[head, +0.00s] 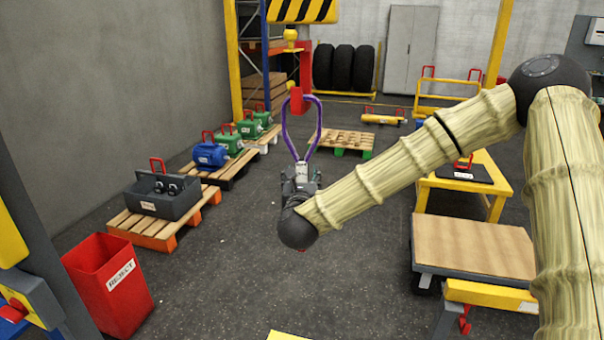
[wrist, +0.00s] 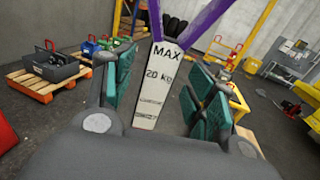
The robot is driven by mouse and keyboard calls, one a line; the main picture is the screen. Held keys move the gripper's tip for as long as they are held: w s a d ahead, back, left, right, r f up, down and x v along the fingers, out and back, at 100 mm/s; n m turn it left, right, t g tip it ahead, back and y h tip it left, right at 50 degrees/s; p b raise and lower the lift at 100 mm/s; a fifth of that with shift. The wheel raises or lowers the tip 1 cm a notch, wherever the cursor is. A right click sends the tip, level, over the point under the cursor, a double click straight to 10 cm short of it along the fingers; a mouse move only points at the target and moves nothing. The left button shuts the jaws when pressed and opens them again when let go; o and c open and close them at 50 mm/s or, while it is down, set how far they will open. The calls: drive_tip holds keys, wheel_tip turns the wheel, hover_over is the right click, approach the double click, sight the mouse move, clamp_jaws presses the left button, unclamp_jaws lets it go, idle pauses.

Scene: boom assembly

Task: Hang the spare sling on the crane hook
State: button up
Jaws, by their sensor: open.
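The purple sling (head: 285,125) stands as a long upright loop above my gripper (head: 302,177). Its top meets a red piece (head: 296,98) below the striped crane block (head: 302,10); I cannot tell whether that piece is the hook or whether the loop is around it. The sling's white tag (wrist: 155,88), marked MAX 20 kg, is between the teal finger pads in the wrist view. My gripper (wrist: 158,95) is open, with gaps showing beside the tag. The purple straps (wrist: 208,20) rise from the tag out of that view.
Pallets with a grey tote (head: 163,200), a blue case (head: 210,154) and green cases line the left wall. A red REJECT bin (head: 118,290) stands front left. A wooden-topped cart (head: 470,245) and a yellow table (head: 480,190) are at right. The middle floor is clear.

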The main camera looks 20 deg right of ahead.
drive_tip(key=v, duration=0.9)
drive_tip(key=s+a+f+n+g+y, duration=0.2)
drive_tip(key=s+f+n, duration=0.4)
drive_tip(key=f, duration=0.6)
drive_tip(key=s+a+f+n+g+y, duration=0.3)
drive_tip(key=f+n, duration=0.6)
drive_tip(key=f, duration=0.2)
drive_tip(key=s+a+f+n+g+y, duration=0.2)
drive_tip(key=s+f+n, duration=0.4)
drive_tip(key=f, duration=0.6)
drive_tip(key=s+d+f+n+g, duration=0.2)
drive_tip(key=s+f+n, duration=0.3)
drive_tip(key=s, duration=0.3)
drive_tip(key=s+d+f+n+g, duration=0.3)
drive_tip(key=s+f+n+g, duration=0.1)
drive_tip(key=s+n, duration=0.3)
drive_tip(key=s+d+f+n+g, duration=0.3)
drive_tip(key=s+f+n, duration=0.3)
drive_tip(key=s, duration=0.5)
drive_tip(key=shift+s+f+n+g+h, duration=0.15)
drive_tip(key=shift+f+n+g+h, duration=0.2)
drive_tip(key=shift+f+g, duration=0.2)
drive_tip(key=shift+d, duration=0.15)
